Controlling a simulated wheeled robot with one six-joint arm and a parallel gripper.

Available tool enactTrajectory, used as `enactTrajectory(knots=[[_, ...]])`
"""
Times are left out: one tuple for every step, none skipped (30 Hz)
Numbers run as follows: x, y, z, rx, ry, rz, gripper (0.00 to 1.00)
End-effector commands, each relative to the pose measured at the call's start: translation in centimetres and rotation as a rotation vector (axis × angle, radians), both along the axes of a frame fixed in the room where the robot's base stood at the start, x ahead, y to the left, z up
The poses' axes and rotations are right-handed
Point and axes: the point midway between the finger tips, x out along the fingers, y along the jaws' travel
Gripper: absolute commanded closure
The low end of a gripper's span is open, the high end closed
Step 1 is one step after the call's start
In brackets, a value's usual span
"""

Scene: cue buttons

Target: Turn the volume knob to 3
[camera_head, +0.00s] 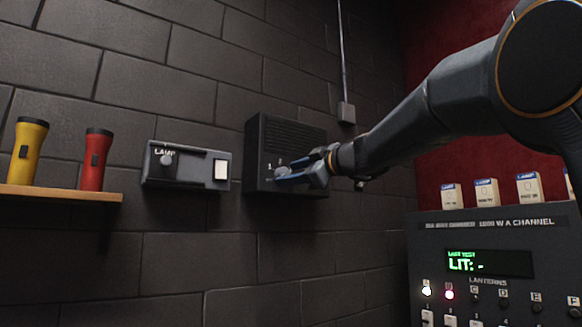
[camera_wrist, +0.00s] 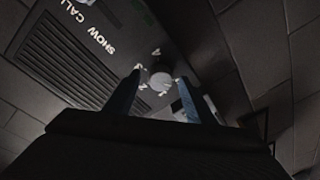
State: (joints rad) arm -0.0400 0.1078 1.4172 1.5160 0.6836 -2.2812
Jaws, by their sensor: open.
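The volume knob (camera_wrist: 160,78) is a small round grey knob on the face of a dark wall box (camera_head: 262,140) with a slotted grille and the words "SHOW CALL". Small white numerals surround the knob, too blurred to read surely in the wrist view; a "1" shows beside it in the head view. Which numeral the knob points to cannot be told. My gripper (camera_head: 288,175) is open at the box face. In the wrist view its blue fingers (camera_wrist: 158,88) stand either side of the knob; whether they touch it cannot be told. In the head view the fingers partly hide the knob.
Left of the box is a grey "LAMP" panel (camera_head: 190,181) with a knob and white switch. A shelf (camera_head: 60,193) holds a yellow torch (camera_head: 28,150) and a red torch (camera_head: 95,158). A lantern console (camera_head: 490,235) with a green display stands at right.

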Motion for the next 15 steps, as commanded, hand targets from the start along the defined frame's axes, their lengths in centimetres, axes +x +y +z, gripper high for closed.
enactTrajectory(knots=[[0.16, 0.21, 0.09, 0.000, 0.001, 0.001, 0.50], [0.24, 0.27, 0.05, 0.000, 0.001, 0.001, 0.50], [0.32, 0.34, 0.00, 0.000, 0.001, 0.001, 0.50], [0.38, 0.37, -0.03, 0.000, 0.001, 0.001, 0.50], [0.41, 0.39, -0.05, 0.000, 0.001, 0.001, 0.50], [0.43, 0.40, -0.07, 0.000, 0.001, 0.001, 0.50], [0.43, 0.40, -0.08, 0.000, 0.001, 0.001, 0.50], [0.44, 0.40, -0.09, 0.000, 0.001, 0.001, 0.50], [0.43, 0.38, -0.10, 0.000, 0.001, 0.001, 0.50], [0.43, 0.38, -0.10, 0.000, 0.001, 0.001, 0.50], [0.43, 0.38, -0.10, 0.000, 0.001, 0.001, 0.50], [0.43, 0.38, -0.10, 0.000, 0.001, 0.001, 0.52], [0.43, 0.38, -0.10, 0.000, 0.001, 0.001, 0.57], [0.43, 0.38, -0.10, 0.000, 0.001, 0.001, 0.62], [0.42, 0.37, -0.10, 0.000, 0.001, 0.001, 0.69]])
